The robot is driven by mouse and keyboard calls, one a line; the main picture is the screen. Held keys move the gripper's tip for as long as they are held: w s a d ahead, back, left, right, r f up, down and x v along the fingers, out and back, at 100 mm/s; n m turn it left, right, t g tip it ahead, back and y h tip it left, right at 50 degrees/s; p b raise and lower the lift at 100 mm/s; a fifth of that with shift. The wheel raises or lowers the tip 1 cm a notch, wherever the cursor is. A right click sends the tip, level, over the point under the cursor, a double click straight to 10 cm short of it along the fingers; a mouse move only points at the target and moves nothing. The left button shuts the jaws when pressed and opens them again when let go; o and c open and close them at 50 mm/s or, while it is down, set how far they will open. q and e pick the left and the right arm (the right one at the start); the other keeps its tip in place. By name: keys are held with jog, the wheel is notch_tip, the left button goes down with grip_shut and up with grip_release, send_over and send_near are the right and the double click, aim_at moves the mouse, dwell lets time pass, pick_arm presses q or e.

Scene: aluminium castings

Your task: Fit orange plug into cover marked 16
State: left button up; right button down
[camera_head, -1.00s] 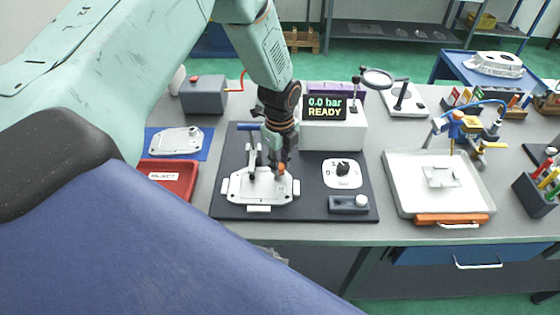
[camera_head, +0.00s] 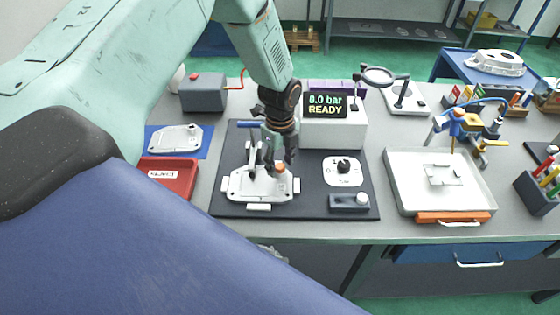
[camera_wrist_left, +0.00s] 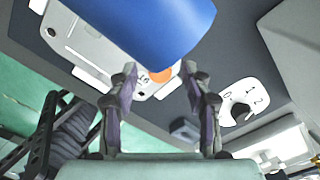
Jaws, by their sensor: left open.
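The orange plug (camera_head: 280,168) stands at the upper right part of the light metal cover (camera_head: 245,189), which lies on the dark mat. In the left wrist view the plug (camera_wrist_left: 162,75) shows as an orange disc on the cover (camera_wrist_left: 90,45), partly behind a blue handle. A marking that seems to read 16 upside down is beside it. I cannot tell how deep the plug sits. My left gripper (camera_head: 282,158) is open just above and behind the plug; in the wrist view its fingers (camera_wrist_left: 159,72) are spread to either side of it. My right gripper is not in view.
A clamp with a blue handle (camera_head: 250,125) stands at the cover, close to my left gripper. A white dial plate (camera_head: 342,172) lies to the right. The box with the display (camera_head: 335,133) reads 0.0 bar READY. A red reject tray (camera_head: 180,185) is left.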

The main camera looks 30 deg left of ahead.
aim_at(280, 167)
pick_arm(q)
notch_tip(280, 167, up, 12)
dwell(0.4)
jog(key=shift+s+f, duration=0.1)
dwell(0.6)
